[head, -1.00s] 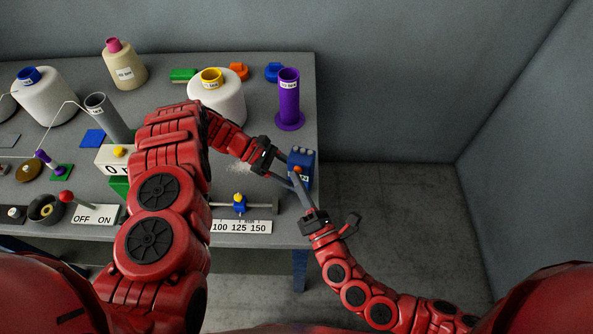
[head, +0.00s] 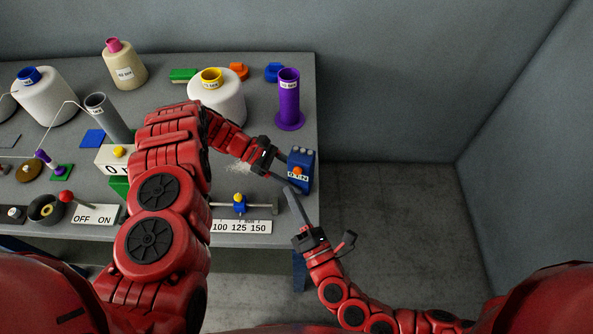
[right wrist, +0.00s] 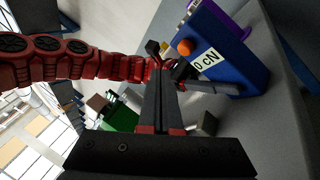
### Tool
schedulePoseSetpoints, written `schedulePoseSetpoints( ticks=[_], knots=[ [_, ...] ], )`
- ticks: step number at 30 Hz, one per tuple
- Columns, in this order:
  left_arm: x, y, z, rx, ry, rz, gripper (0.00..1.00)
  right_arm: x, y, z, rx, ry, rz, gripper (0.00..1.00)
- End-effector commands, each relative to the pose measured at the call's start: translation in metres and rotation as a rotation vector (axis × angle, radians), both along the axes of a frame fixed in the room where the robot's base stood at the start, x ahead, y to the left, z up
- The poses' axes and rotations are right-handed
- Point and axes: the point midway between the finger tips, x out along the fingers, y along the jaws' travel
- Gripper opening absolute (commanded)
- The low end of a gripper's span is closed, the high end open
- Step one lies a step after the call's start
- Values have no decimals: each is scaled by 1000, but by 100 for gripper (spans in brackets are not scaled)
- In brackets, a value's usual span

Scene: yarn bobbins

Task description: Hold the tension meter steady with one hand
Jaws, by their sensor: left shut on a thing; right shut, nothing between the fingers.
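The tension meter (head: 301,160) is a blue box with an orange button and a white label, at the right edge of the table. In the right wrist view the meter (right wrist: 228,40) shows large and its label reads "0 cN". My left gripper (head: 288,173) reaches in from the left and is shut on the meter's near, lower part; the exact contact is partly hidden. My right gripper (head: 291,193) is shut and empty, just below and in front of the meter. Its closed fingers (right wrist: 163,100) point toward the meter, apparently without touching it.
The grey table (head: 160,75) ends just right of the meter. A purple tube (head: 288,100) and a white yarn cone (head: 222,105) stand behind. A slider scale (head: 240,227) and an OFF/ON switch plate (head: 97,214) lie in front. Open floor (head: 390,220) is to the right.

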Motion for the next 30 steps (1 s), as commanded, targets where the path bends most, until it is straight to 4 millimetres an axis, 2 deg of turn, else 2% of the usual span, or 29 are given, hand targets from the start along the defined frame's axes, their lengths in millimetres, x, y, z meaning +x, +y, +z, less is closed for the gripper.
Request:
schedulePoseSetpoints(
  ticks=[3,9,29,30],
  knots=[
    [0,0,0,0,0,0,31,-13,6,-1,1,2,7,0],
    [0,0,0,0,0,0,31,-24,8,0,-2,0,3,0],
    [0,0,0,0,0,0,31,-24,8,0,-1,0,1,0],
    [0,0,0,-1,0,0,68,-24,8,0,-1,0,1,0]
  ],
)
